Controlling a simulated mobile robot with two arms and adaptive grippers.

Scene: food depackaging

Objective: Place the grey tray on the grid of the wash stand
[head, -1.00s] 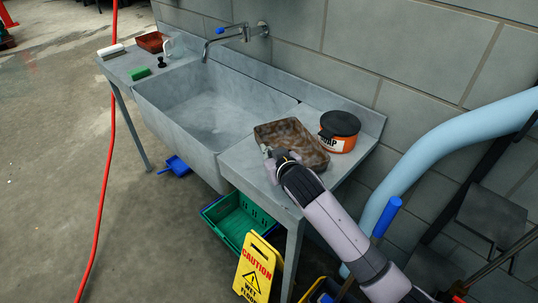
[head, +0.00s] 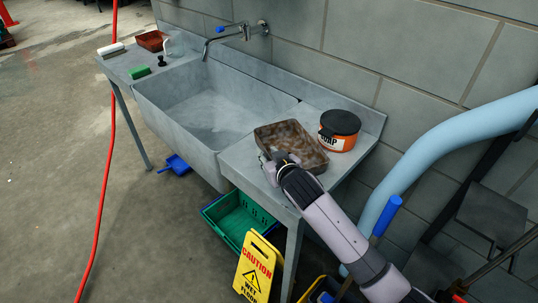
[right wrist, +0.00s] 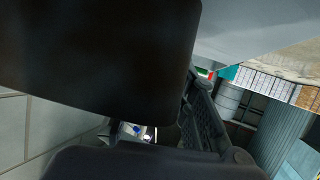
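A shallow rectangular tray (head: 286,134), mottled brown rather than plain grey, is at the right-hand top of the wash stand (head: 238,158), beside the soap tub. My right gripper (head: 268,165) is at the tray's near left edge, and my wrist covers the near corner. In the right wrist view a large dark surface, probably the tray (right wrist: 100,55), fills the upper left, with one dark finger (right wrist: 215,115) close along its right side. The other finger is hidden, so I cannot tell whether the grip is closed. No grid is clearly visible. My left gripper is not in view.
An orange soap tub (head: 339,131) with a dark lid stands right behind the tray. The sink basin (head: 215,110) lies left, with a tap (head: 235,32) above it. A green crate (head: 236,222) and a yellow caution sign (head: 259,268) stand below. A pale blue pipe (head: 440,145) runs at right.

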